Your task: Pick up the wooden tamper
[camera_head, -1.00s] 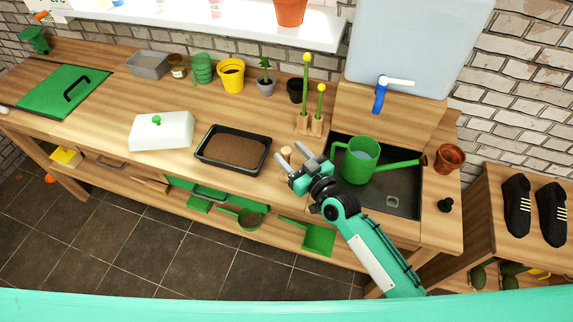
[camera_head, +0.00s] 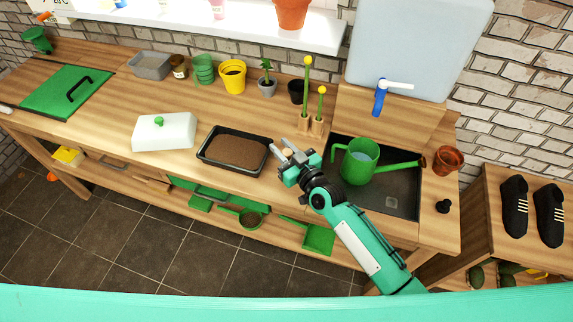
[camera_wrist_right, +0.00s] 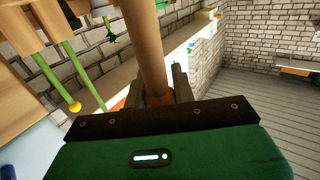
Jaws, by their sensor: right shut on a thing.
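My right gripper (camera_head: 277,148) is over the wooden counter, just right of the black soil tray. In the right wrist view its fingers are shut around the wooden tamper (camera_wrist_right: 149,45), a plain brown round shaft that runs up from between them. In the head view the tamper is mostly hidden by the gripper, so I cannot tell whether it touches the counter. My left gripper is not in view.
The black soil tray (camera_head: 207,157) is close on the left. The sink with a green watering can (camera_head: 358,165) is on the right. Two yellow-topped green sticks in wooden holders (camera_head: 305,124) stand behind. A white lidded box (camera_head: 178,132) sits further left.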

